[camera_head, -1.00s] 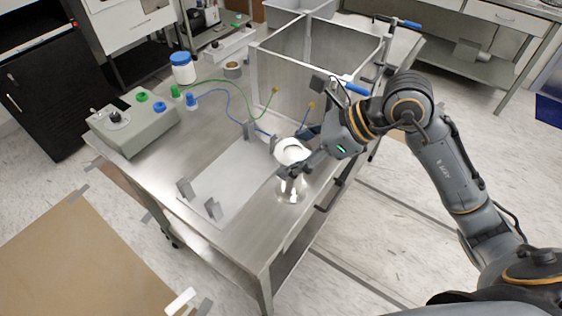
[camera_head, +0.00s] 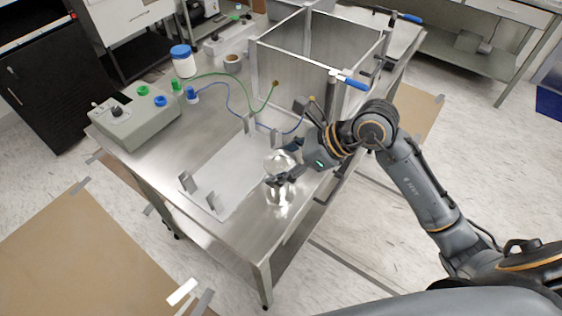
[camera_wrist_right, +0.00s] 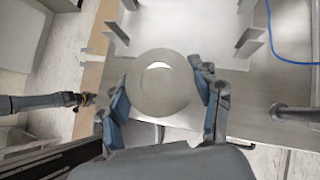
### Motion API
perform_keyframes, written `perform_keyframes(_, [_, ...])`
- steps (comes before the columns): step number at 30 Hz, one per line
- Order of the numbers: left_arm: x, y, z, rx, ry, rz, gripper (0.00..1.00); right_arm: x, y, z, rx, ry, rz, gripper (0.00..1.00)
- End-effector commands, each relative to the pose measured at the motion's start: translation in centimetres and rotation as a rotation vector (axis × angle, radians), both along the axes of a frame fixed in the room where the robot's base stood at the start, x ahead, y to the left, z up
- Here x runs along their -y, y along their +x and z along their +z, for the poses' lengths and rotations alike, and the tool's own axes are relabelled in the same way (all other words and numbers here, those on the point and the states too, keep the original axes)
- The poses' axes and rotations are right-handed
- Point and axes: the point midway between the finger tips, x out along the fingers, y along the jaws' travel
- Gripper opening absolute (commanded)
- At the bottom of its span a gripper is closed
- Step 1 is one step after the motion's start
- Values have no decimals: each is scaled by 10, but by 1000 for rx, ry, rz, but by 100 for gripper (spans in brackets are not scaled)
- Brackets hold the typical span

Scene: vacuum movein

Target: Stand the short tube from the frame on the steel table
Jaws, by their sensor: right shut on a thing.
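The short tube (camera_head: 281,163) is shiny metal and looks upright at the near right part of the steel table (camera_head: 240,242). My right gripper (camera_head: 282,175) is shut around its side. In the right wrist view the tube's round end (camera_wrist_right: 162,88) sits between both fingers. I cannot tell whether its lower end touches the table; its bright reflection blends in below. The frame, a pale plate (camera_head: 228,174) with several upright brackets, lies to the left with its brackets empty. My left gripper (camera_wrist_right: 86,99) seems to show small at the left of the right wrist view, its jaws unclear.
A large open metal tank (camera_head: 290,72) with blue-handled valves stands behind. A control box (camera_head: 136,122), a blue-lidded jar (camera_head: 183,62) and green and blue cables occupy the back left. Bare table lies in front of the tube.

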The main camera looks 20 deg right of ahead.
Motion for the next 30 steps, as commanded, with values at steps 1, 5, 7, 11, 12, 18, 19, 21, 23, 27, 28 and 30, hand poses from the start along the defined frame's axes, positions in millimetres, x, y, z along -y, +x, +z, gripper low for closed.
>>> perform_keyframes(1, [-1,0,-3,0,1,0,33,0,1,-1,4,2,0,1])
perform_keyframes(5, [-2,0,-2,1,3,0,33,0,0,-1,0,0,0,86])
perform_keyframes(7, [-3,0,-2,1,3,0,33,0,0,-1,0,0,0,86])
perform_keyframes(11, [-3,0,-1,1,4,1,33,0,0,-1,-1,0,1,86])
perform_keyframes(12, [-4,0,-1,1,4,1,33,0,0,-1,-1,0,1,86])
perform_keyframes(18, [-4,0,1,1,5,2,33,2,-1,3,1,-2,0,86])
perform_keyframes(19, [-4,0,0,1,5,2,33,5,-2,5,1,-2,-1,86])
perform_keyframes(21, [-4,0,-2,1,5,2,33,12,-5,12,3,-4,-1,86])
perform_keyframes(23, [-4,0,-5,1,5,2,33,19,-10,20,5,-5,-1,86])
perform_keyframes(27, [-4,0,-10,1,5,2,33,39,-21,42,5,-6,-2,86])
perform_keyframes(28, [-4,0,-11,1,5,2,33,43,-23,47,5,-6,-1,86])
perform_keyframes(30, [-4,0,-13,0,5,2,33,52,-28,57,4,-5,-3,86])
